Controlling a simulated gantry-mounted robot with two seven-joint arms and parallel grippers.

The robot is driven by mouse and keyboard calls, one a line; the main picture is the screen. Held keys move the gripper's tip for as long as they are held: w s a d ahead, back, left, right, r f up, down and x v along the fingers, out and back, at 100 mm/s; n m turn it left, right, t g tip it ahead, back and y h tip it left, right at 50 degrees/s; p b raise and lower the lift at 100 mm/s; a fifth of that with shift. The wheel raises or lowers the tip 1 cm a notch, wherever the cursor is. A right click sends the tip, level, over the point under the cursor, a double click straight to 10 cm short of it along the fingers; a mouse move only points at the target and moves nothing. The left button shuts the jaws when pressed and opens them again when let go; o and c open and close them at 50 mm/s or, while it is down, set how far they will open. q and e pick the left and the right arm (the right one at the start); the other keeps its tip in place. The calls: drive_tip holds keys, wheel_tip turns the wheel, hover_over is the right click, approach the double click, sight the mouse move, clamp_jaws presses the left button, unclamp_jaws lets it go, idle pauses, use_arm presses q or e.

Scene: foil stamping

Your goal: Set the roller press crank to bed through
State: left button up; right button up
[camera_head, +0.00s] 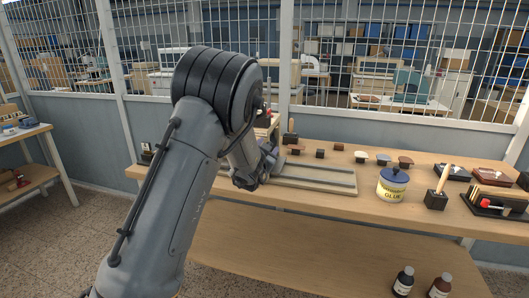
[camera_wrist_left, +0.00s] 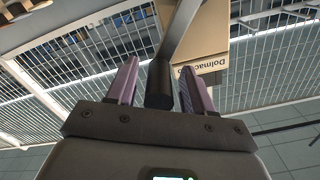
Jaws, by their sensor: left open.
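The roller press shows in the head view as a pale flat bed (camera_head: 315,178) on the workbench; my arm hides most of its body and the crank. In the left wrist view, the press's beige body (camera_wrist_left: 208,55) carries dark lettering. The crank's grey arm (camera_wrist_left: 181,32) comes down to a dark cylindrical handle (camera_wrist_left: 159,84). My left gripper (camera_head: 268,158) is at the press. In the wrist view its purple fingers (camera_wrist_left: 160,68) are open, one on each side of the handle, with gaps showing. The crank's marked positions are not visible.
The workbench (camera_head: 345,205) also holds a glue tub (camera_head: 392,187), a dark block with an upright wooden handle (camera_head: 437,198), several small stamps, and ink pads at the right. A wire mesh partition (camera_head: 390,60) stands behind. Two brown bottles (camera_head: 403,282) stand on the lower shelf.

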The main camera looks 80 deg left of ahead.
use_arm(q)
drive_tip(key=v, duration=1)
drive_tip(key=shift+s+d, duration=0.15)
drive_tip(key=shift+d, duration=0.15)
